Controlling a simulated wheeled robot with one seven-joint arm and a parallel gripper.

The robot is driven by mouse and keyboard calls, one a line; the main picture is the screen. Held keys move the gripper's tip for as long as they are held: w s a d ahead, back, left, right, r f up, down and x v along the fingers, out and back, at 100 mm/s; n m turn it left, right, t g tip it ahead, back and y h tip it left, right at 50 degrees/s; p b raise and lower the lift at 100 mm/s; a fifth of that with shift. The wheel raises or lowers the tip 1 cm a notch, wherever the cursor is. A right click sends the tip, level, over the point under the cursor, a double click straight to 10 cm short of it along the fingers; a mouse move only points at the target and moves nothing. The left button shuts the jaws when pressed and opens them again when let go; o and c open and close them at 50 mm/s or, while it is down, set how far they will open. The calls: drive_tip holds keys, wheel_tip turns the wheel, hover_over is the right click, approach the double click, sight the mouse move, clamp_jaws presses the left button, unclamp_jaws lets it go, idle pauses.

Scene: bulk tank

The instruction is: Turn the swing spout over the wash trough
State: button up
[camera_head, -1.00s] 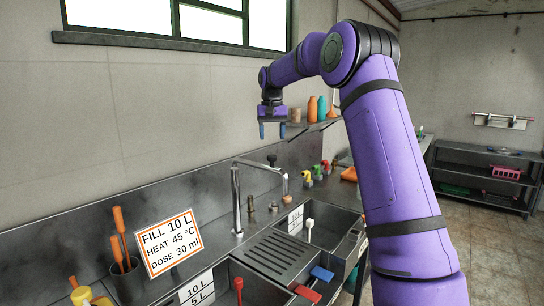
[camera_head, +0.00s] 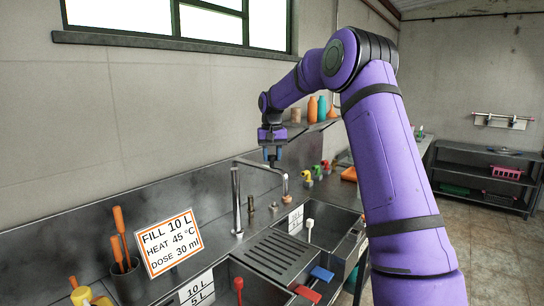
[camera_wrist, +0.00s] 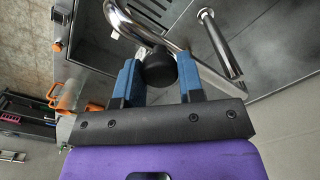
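The swing spout (camera_head: 236,198) is a chrome pipe that rises behind the sinks and bends right to a downturned end; in the wrist view its chrome tube (camera_wrist: 178,42) runs past the fingers. A black knob (camera_wrist: 157,67) lies between the two blue fingertips in the wrist view, with gaps that look small. My gripper (camera_head: 272,158) is open, points down and stands over the spout's horizontal arm. In the head view the fingers hide the knob, and I cannot tell whether they touch it. Two basins are below, a left one (camera_head: 252,292) and a right one (camera_head: 336,222); neither is labelled as the wash trough.
A ribbed drainboard (camera_head: 277,254) lies between the basins. A sign (camera_head: 168,243) reads fill 10 L, heat 45 °C, dose 30 ml. A cup with orange handles (camera_head: 124,278) stands at left. Small coloured taps (camera_head: 316,172) stand right of the spout, and bottles (camera_head: 317,108) sit on a shelf.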

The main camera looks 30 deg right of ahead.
clamp_jaws()
drive_tip(key=w+a+m, duration=0.2)
drive_tip(key=a+m, duration=0.9)
drive_tip(key=a, duration=0.6)
drive_tip(key=shift+w+a, duration=0.2)
drive_tip(key=o, duration=0.6)
unclamp_jaws()
drive_tip(key=shift+c, duration=0.2)
wheel_tip(320, 180, up, 11)
